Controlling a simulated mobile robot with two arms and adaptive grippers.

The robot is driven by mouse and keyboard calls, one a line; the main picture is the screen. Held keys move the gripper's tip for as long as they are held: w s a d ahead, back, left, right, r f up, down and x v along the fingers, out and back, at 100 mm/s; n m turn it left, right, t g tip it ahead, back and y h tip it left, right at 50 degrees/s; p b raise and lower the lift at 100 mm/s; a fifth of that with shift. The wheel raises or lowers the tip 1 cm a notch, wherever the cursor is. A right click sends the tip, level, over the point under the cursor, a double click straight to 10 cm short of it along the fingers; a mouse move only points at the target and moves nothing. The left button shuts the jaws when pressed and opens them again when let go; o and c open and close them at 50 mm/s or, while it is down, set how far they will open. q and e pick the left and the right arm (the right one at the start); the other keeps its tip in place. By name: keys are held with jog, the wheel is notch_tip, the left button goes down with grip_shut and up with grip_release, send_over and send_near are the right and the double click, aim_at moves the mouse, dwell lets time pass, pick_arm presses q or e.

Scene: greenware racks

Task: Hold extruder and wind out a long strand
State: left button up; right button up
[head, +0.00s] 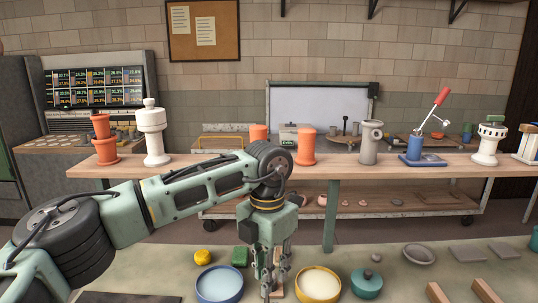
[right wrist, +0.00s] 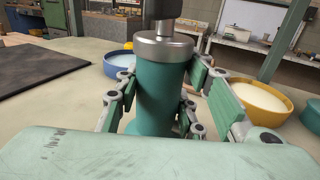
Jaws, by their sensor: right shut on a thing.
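In the right wrist view, the extruder (right wrist: 160,90) is a teal upright cylinder with a silver collar and a dark part above it, cut off by the frame's top. My right gripper (right wrist: 160,112) is shut on it, with green finger pads on both sides of the barrel. The extruder and right gripper do not show in the head view. My left gripper (head: 272,278) points down over the near table between two bowls. Its fingers stand apart, with a brownish thing seen between or behind them. No strand is visible.
A blue bowl (head: 220,285) and a yellow bowl (head: 318,284) flank the left gripper. A teal lidded pot (head: 366,282), a grey dish (head: 419,254) and wooden blocks (head: 437,293) lie to the right. A wooden shelf (head: 340,165) with clay pieces stands behind.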

aim_at(267, 302)
pick_arm(q)
jog(key=n, duration=0.5)
jog(key=shift+s, duration=0.15)
jog(key=n, duration=0.3)
jog(key=shift+s+t, duration=0.1)
jog(key=shift+t, duration=0.2)
jog(key=shift+n, duration=0.3)
jog(key=shift+f, duration=3.55)
jog(key=shift+c, duration=0.5)
grip_shut()
